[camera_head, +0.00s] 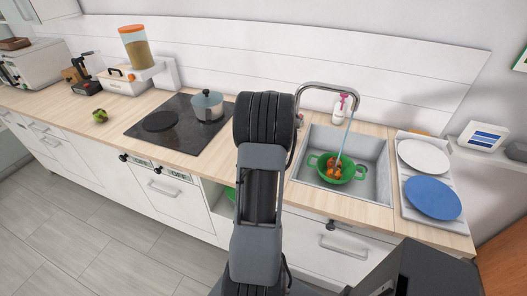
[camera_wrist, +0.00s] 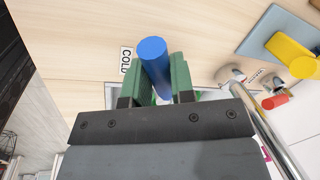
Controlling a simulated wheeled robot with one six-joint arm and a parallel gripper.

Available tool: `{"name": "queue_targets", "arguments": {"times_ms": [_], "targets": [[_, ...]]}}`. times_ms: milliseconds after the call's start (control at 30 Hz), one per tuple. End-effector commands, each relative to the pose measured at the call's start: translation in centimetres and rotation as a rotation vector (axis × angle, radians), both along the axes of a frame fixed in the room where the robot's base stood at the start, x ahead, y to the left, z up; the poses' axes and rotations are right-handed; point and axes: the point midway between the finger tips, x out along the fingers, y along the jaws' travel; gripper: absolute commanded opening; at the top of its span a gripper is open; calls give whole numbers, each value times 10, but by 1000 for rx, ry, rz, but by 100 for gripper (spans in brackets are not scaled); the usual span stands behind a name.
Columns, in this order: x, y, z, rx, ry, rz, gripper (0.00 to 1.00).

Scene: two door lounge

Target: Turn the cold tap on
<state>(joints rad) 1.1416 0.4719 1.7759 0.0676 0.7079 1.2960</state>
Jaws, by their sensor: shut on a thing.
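In the wrist view, the blue cold tap handle (camera_wrist: 154,62) stands between the two green fingers of my gripper (camera_wrist: 158,78). The gripper is shut on it. A white label reading COLD (camera_wrist: 126,61) lies on the wooden counter just left of the handle. In the head view my arm hides the gripper and the blue handle. The curved metal spout (camera_head: 327,86) reaches over the sink. A thin bluish stream (camera_head: 347,133) runs from the spout down to a green colander (camera_head: 350,177) with orange things in it.
A red handle (camera_wrist: 274,102) on a metal fitting is right of my gripper. A pot (camera_head: 207,105) sits on the black hob (camera_head: 165,122).

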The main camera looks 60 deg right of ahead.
Motion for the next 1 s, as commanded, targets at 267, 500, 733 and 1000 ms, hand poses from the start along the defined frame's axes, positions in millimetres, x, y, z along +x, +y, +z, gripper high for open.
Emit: {"name": "queue_targets", "arguments": {"times_ms": [267, 500, 733, 1000], "targets": [[-3, -5, 2, -7, -2, -29, 0], [-3, -5, 2, -7, -2, -27, 0], [-4, -5, 1, -4, -1, -28, 42], [-4, -4, 1, -2, 0, -29, 48]]}}
